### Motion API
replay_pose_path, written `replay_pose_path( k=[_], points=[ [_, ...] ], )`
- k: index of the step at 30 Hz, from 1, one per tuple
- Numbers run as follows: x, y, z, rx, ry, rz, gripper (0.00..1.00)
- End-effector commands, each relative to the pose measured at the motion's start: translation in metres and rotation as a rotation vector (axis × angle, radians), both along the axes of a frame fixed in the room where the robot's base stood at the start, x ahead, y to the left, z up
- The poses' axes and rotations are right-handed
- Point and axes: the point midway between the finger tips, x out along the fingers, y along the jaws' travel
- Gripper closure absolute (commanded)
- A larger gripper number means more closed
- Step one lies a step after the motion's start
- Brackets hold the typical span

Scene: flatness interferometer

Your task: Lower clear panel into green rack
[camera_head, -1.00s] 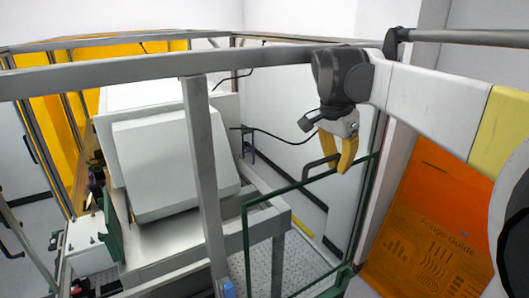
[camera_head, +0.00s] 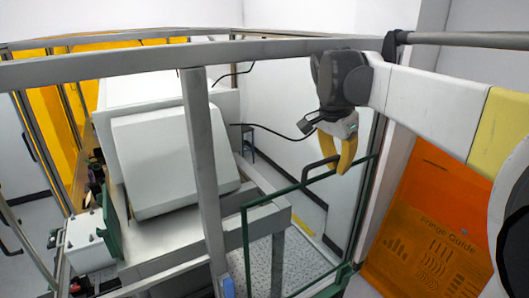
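The clear panel (camera_head: 310,225) stands upright at the lower middle, see-through with dark green edges. A dark bar handle (camera_head: 309,172) rises from its top edge. My gripper (camera_head: 341,168) has yellow fingers pointing down at the right end of this handle. The fingers appear closed around the handle, though their tips partly hide the grip. A green piece (camera_head: 342,284) shows low at the panel's right corner; it may be part of the green rack.
A grey metal frame with a post (camera_head: 203,170) and top beam (camera_head: 270,52) stands left of and above the panel. A large white housing (camera_head: 170,160) sits behind the post. An orange Fringe Guide board (camera_head: 430,225) is at right, below my arm.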

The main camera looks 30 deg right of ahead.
Motion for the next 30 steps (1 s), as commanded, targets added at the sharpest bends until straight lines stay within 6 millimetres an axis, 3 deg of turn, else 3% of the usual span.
replay_pose_path(
  k=[30],
  points=[
    [0.000, 0.001, -0.034, 0.000, 0.000, 0.000, 1.00]
  ],
)
